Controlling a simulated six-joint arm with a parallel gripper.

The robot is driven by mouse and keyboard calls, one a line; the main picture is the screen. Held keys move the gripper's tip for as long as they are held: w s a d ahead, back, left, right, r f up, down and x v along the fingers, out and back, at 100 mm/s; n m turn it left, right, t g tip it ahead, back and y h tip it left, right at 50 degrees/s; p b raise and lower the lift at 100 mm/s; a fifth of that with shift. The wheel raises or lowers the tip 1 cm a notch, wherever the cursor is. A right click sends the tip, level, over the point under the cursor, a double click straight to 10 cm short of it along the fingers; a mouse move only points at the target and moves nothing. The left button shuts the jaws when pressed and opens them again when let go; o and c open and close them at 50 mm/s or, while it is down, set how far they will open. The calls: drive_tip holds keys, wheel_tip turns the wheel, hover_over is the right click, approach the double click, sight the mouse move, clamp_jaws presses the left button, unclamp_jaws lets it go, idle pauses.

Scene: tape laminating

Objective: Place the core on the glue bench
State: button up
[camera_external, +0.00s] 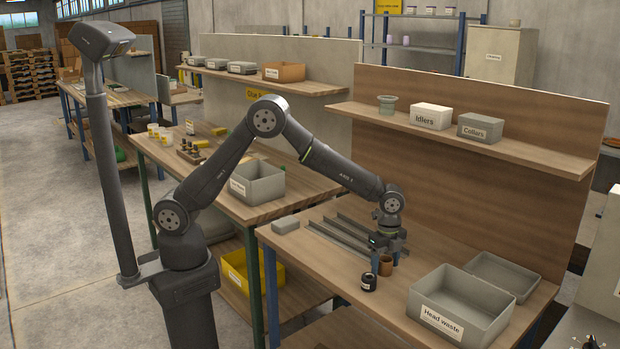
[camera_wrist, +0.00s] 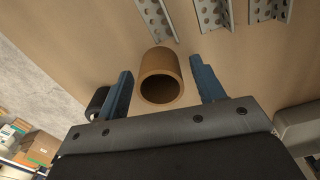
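The core, a short brown tube (camera_external: 386,267), stands on the wooden bench at front right. In the wrist view the core (camera_wrist: 160,77) shows its open end, between my two blue fingers. My gripper (camera_external: 386,262) points down over it. In the wrist view my gripper (camera_wrist: 160,66) is open, with a visible gap between each finger and the core. The glue bench (camera_external: 222,203) is the wooden-topped bench left of this one, behind my arm, with a yellow sign (camera_external: 254,95) partly hidden by my arm.
A small black jar (camera_external: 369,283) stands close to my gripper. Metal rails (camera_external: 350,236) lie behind it, and a grey "Head waste" bin (camera_external: 461,304) stands to the right. The glue bench holds a grey bin (camera_external: 257,182), a dark-topped rack (camera_external: 192,150) and small tubs.

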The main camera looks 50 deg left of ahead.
wheel_tip(320, 180, up, 11)
drive_tip(key=shift+r, duration=0.65)
drive_tip(key=c, duration=0.3)
drive_tip(key=n+t+h, duration=0.3)
drive_tip(key=n, duration=0.8)
approach(383, 261)
drive_tip(key=x, duration=0.5)
drive_tip(key=shift+d+f, duration=0.15)
drive_tip(key=shift+f, duration=0.1)
drive_tip(key=shift+w+d+r+x, duration=0.1)
drive_tip(key=shift+w+x, duration=0.05)
drive_tip(key=shift+x, duration=0.75)
drive_tip(key=shift+w+d+r+x, duration=0.1)
drive_tip(key=shift+w+d+x, duration=0.05)
drive_tip(key=shift+x, duration=0.7)
drive_tip(key=shift+w+d+r+x, duration=0.1)
drive_tip(key=shift+w+x, duration=0.05)
drive_tip(key=shift+x, duration=0.75)
